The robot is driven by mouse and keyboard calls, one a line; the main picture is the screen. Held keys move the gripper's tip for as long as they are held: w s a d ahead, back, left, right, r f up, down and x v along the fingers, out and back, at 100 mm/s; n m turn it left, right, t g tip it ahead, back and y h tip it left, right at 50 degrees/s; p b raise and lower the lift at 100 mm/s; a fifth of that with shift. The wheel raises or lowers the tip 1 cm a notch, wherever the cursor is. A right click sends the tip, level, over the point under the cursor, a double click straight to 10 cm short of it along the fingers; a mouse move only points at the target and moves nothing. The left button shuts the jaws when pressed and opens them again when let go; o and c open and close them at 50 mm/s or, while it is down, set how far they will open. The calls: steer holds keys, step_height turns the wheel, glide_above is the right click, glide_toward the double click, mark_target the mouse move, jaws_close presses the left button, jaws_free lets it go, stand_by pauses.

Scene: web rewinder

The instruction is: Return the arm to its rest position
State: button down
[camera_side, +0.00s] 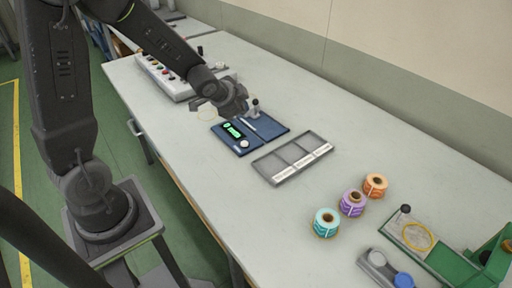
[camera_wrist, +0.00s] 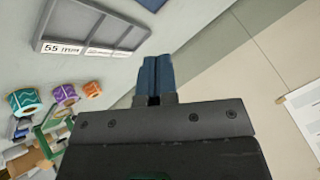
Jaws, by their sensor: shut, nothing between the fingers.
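My gripper (camera_side: 236,106) is above the blue pad (camera_side: 268,128) on the bench in the side view. In the wrist view my gripper (camera_wrist: 155,78) has its two blue fingers pressed together, with nothing between them. The blue pad carries a dark device with a lit green display (camera_side: 231,130), a white knob and a small upright post. I cannot tell from the side view exactly how high my gripper is above the pad.
A grey tray with compartments (camera_side: 274,172) lies beside the pad. Teal (camera_side: 326,222), purple (camera_side: 352,202) and orange (camera_side: 375,185) rolls stand to its right. A green fixture (camera_side: 470,262) is at the bench's near right. A button panel (camera_side: 167,77) is behind my arm.

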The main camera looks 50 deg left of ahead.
steer(key=s+d+r+n+g, duration=0.1)
steer(key=s+d+r+n, duration=0.1)
steer(key=s+d+r, duration=0.2)
steer(key=s+d+r+n+g+h, duration=0.1)
steer(key=s+d+r, duration=0.3)
steer(key=s, duration=0.5)
steer(key=s+d+r+n+h, duration=0.1)
steer(key=s+d+r+n, duration=0.1)
steer(key=s+r, duration=0.3)
steer(key=s+d, duration=0.1)
steer(key=s, duration=0.1)
steer(key=shift+s+d+r+n+g, duration=0.2)
steer(key=shift+s+d+n+g, duration=0.15)
steer(key=shift+d+n+g, duration=0.05)
